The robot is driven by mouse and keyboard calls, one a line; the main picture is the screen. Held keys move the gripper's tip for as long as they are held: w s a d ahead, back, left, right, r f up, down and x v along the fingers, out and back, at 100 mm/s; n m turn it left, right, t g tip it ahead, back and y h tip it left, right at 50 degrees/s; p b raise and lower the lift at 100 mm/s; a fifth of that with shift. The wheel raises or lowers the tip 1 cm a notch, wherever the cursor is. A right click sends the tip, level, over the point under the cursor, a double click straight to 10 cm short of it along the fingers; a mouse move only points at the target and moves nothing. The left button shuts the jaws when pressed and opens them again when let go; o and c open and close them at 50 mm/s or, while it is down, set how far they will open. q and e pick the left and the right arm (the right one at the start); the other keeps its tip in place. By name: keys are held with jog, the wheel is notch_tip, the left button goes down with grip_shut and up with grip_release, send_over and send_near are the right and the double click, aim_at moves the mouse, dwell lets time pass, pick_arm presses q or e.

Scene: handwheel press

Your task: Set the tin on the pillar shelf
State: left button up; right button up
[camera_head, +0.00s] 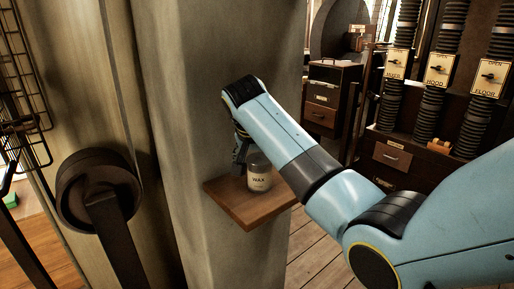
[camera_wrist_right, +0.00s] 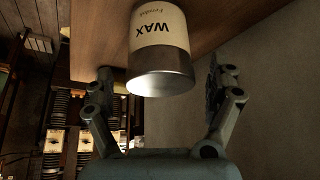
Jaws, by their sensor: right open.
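My left gripper is not in view.
The shelf is fixed to a broad grey pillar (camera_head: 190,110). A dark round fitting with a lever (camera_head: 98,190) stands at the left. Dark drawers (camera_head: 322,105) and a panel of labelled switches (camera_head: 440,70) are at the back right. Plank floor shows below.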

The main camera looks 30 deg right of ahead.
jog(key=v, duration=0.8)
jog(key=shift+a+r, duration=0.15)
jog(key=shift+r, duration=0.15)
jog(key=shift+s, duration=0.1)
